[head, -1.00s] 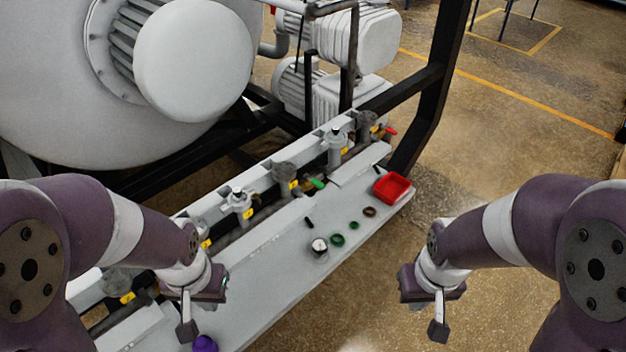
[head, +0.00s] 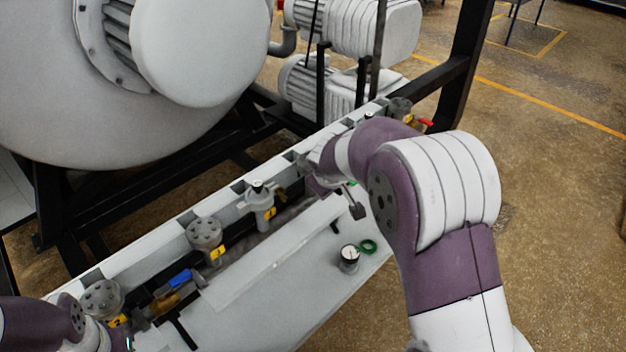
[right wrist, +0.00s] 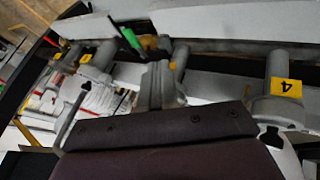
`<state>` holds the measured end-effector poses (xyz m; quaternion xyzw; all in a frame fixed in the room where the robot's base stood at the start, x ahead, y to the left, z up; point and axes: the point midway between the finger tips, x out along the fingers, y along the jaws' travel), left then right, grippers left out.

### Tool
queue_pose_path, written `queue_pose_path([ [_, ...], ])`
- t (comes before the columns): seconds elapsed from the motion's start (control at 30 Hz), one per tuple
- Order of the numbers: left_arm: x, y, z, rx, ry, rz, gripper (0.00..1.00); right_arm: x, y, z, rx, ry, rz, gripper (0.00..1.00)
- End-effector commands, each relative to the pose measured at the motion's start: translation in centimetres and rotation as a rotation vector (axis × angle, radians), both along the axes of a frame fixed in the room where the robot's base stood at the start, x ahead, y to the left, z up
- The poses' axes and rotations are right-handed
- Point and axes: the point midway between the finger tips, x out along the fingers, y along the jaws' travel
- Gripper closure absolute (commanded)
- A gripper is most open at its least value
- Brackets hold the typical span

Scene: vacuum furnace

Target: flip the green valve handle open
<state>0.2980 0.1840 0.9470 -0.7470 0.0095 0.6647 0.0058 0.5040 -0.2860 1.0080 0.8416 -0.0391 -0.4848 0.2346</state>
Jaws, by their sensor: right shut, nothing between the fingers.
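The green valve handle (right wrist: 131,38) shows in the right wrist view at the upper middle, on a valve along the pipe rail, tilted up. In the head view only a small green bit shows beside my right gripper (head: 355,209), which hides most of that valve. My right gripper is shut and empty, over the rail close to the green handle. I cannot tell whether it touches the handle.
A blue-handled valve (head: 180,279) and several grey ports with yellow tags line the rail (head: 150,262). A red-handled valve (head: 426,122) is at the far end. Black frame posts (head: 466,70) stand behind.

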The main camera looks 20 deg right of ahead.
Motion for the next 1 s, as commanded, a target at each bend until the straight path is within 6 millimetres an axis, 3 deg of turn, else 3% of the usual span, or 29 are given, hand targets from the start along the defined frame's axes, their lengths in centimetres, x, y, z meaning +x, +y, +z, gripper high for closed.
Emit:
queue_pose_path([
  [0.37,0.0,0.0,-0.1,0.000,0.000,0.000,1.00,0.2,-0.1,-0.5,0.006,0.000,-0.008,1.00],
  [0.87,0.0,0.0,-0.7,0.000,0.000,0.000,1.00,5.2,-2.9,-8.4,0.008,0.002,-0.008,1.00],
  [1.0,0.0,0.0,1.3,0.000,0.000,0.000,1.00,6.1,-5.1,-7.7,0.008,0.000,-0.011,1.00],
])
